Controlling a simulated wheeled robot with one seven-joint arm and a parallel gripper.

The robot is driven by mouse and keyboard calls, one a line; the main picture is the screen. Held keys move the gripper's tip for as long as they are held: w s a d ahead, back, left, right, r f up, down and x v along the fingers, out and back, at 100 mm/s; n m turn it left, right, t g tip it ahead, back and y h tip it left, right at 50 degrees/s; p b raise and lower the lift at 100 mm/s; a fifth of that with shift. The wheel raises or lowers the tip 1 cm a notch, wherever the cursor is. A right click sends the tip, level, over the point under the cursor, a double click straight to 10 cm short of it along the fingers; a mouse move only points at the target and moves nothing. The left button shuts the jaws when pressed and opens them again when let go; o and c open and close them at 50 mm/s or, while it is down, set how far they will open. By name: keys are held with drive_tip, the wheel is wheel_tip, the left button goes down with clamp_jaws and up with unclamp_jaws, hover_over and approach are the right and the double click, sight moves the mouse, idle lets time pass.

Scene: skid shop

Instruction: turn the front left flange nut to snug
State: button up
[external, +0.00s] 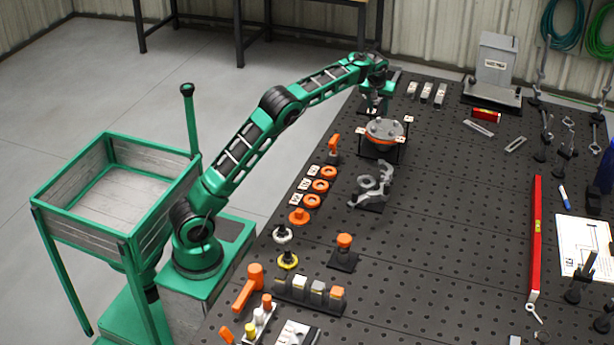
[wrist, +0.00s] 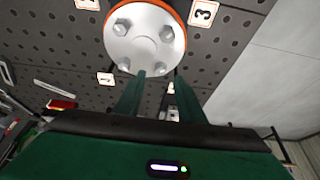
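The flange (external: 384,130) is a grey disc with an orange rim on a dark stand near the far end of the bench. In the wrist view the grey flange face (wrist: 145,42) carries several hex nuts, among them an upper left nut (wrist: 122,25), an upper right nut (wrist: 167,33) and a lower left nut (wrist: 123,65). I cannot tell which one is the front left nut. My gripper (wrist: 159,76) has its two green fingers apart with a gap between them, their tips near the flange's lower edge. In the external view my gripper (external: 371,108) is just beyond the flange.
Numbered tags surround the flange, one reading 3 (wrist: 204,12). A grey clamp-like part (external: 371,187) stands nearer on the perforated bench (external: 450,240). Orange rings (external: 320,186) and knobs line the left edge. A red level (external: 536,240) lies at right. Mid-bench is clear.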

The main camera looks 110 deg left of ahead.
sight(379, 118)
drive_tip(key=shift+x, duration=2.35)
clamp_jaws()
